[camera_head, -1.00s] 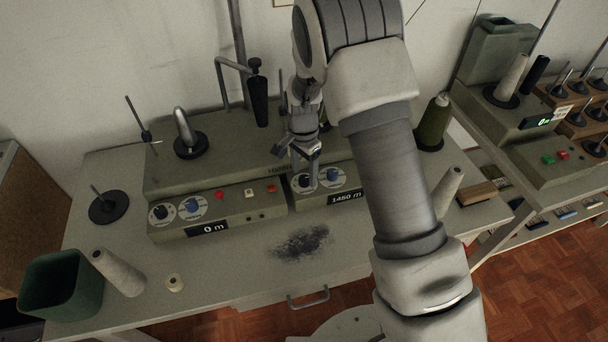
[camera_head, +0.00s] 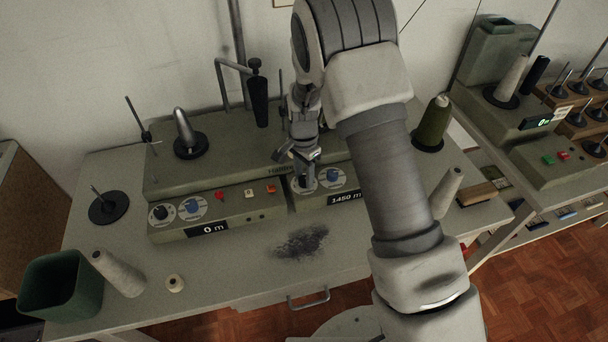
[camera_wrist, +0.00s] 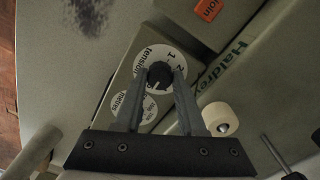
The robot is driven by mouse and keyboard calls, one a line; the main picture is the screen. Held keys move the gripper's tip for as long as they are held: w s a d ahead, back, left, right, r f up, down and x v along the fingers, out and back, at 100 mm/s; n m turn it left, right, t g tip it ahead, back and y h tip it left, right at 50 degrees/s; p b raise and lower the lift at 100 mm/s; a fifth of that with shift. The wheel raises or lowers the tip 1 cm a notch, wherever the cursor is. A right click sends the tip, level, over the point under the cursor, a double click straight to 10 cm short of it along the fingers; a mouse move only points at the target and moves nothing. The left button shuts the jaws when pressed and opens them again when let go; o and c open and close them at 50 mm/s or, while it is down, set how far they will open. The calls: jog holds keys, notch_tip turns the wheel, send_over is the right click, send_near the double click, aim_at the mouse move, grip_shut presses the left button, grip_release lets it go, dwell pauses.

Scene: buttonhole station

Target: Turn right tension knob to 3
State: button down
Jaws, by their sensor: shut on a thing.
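The right tension knob (camera_wrist: 159,75) is a small black knob on a white dial printed "tension", with the numerals 1 and 2 visible. In the wrist view my gripper (camera_wrist: 160,77) has a finger on each side of it and is shut on it. The fingers cover part of the dial, and I cannot read a pointer setting clearly. In the head view my gripper (camera_head: 305,176) comes down from above onto this knob, mostly hiding it. The right-hand control box (camera_head: 346,197) carries the knob and shows "1450 m".
A blue-knobbed metres dial (camera_head: 333,177) sits close beside the tension knob. The left-hand control box (camera_head: 165,233) has its own two dials and shows "0 m". A green cone (camera_head: 433,124) stands to the right.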

jog(key=shift+n, duration=0.4)
jog(key=n+b, duration=0.1)
jog(key=n, duration=0.3)
jog(key=shift+b, duration=0.4)
jog(key=n+b, duration=0.1)
jog(key=n, duration=0.8)
jog(key=shift+b, duration=0.35)
jog(key=shift+n, duration=1.9)
jog(key=c, duration=0.5)
grip_release()
jog(key=shift+r, duration=0.15)
